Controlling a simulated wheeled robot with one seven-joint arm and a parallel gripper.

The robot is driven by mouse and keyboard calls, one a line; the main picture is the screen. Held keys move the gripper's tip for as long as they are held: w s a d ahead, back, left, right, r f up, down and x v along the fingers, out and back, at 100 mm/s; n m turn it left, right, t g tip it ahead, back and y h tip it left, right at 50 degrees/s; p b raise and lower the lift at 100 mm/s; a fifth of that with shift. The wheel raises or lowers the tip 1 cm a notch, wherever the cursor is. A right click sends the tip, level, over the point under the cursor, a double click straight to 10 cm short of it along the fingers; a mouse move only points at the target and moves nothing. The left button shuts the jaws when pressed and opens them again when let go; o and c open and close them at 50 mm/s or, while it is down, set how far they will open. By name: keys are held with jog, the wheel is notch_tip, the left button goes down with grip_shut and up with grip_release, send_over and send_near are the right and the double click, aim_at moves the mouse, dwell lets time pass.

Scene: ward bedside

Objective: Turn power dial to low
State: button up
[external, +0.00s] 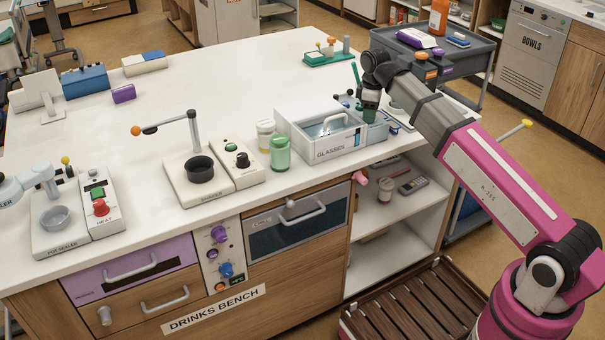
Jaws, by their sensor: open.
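No dial has a readable "power" label, so I cannot tell which is the power dial. A front panel (209,268) between the drawers carries a purple knob (219,234), a blue knob (226,269) and a smaller orange one. On the counter, a white control box (246,175) has a black knob (242,160), and a box marked HEAT (106,222) has a red knob (101,207). Dial settings are too small to read. My gripper (369,112) is open, pointing down behind the right end of the glasses box, away from all these knobs. Its fingertips are partly hidden.
The white glasses box (318,152) stands near the front edge, with a green jar (280,153) and a pale jar (265,134) to its left. A cup stand (186,186) with a tall bent lever is further left. The counter's middle (215,95) is clear.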

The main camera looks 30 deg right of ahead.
jog(key=shift+f, duration=0.1)
jog(key=c, duration=0.7)
jog(key=shift+o, duration=0.2)
jog(key=shift+m, duration=0.3)
jog(key=m, duration=0.5)
jog(key=shift+m, duration=0.3)
jog(key=m, duration=0.5)
jog(key=shift+m, duration=0.4)
jog(key=o, duration=0.7)
jog(key=shift+c, duration=0.2)
